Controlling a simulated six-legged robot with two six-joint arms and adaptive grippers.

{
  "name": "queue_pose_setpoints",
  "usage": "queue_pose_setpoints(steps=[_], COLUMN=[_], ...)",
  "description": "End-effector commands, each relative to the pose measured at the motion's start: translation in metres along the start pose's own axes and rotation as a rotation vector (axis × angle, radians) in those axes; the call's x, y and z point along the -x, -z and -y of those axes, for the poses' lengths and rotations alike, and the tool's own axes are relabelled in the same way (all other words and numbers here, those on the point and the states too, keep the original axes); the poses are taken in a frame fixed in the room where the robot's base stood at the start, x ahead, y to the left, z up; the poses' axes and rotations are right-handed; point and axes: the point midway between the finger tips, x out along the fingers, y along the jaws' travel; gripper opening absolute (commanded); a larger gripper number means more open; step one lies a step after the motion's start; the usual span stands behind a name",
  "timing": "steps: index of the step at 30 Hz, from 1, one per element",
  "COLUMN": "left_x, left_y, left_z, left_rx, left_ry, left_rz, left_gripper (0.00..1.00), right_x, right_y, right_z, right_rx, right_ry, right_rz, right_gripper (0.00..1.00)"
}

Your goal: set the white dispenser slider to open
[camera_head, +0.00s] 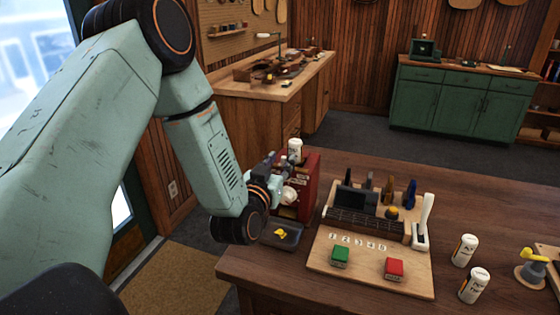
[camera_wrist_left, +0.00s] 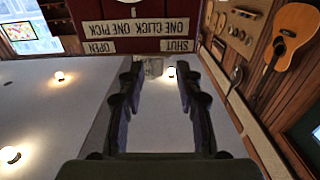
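The red dispenser (camera_head: 308,186) stands at the left end of the dark wooden table. My left gripper (camera_head: 283,180) is at its left side, and a white rounded piece (camera_head: 289,195) shows close to the fingers. The left wrist view is upside down: the dispenser's dark red front (camera_wrist_left: 120,46) carries the labels OPEN at picture left and SHUT at picture right. My left gripper's fingers (camera_wrist_left: 157,85) are apart there. A small pale block (camera_wrist_left: 153,67), perhaps the slider, shows between the fingertips below the labels; contact cannot be told. My right gripper is in neither view.
A dark tray (camera_head: 273,237) with yellow picks lies below the dispenser. To its right is a wooden board (camera_head: 365,272) with a ukulele neck, green block (camera_head: 340,256), red block (camera_head: 394,268) and white lever (camera_head: 424,220). White bottles (camera_head: 465,250) stand farther right.

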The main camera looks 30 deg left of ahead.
Motion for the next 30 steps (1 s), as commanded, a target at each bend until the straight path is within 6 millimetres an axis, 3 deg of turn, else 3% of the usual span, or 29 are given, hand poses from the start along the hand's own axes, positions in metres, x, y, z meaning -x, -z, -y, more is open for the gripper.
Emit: queue_pose_setpoints(steps=[9,21,30], left_x=[-0.005,-0.0048,-0.0046], left_y=[-0.0003,-0.0003,0.0002], left_z=[-0.0001,0.0002,-0.0002], left_rx=[0.0,0.0,0.0], left_ry=[0.0,0.001,0.0], left_rz=[0.001,0.001,0.0], left_gripper=[0.34,0.0,0.0], right_x=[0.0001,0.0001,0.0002], right_y=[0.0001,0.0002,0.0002], right_z=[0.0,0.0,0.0], right_rx=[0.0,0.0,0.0], right_ry=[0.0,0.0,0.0], right_rz=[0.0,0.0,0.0], right_gripper=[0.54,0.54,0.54])
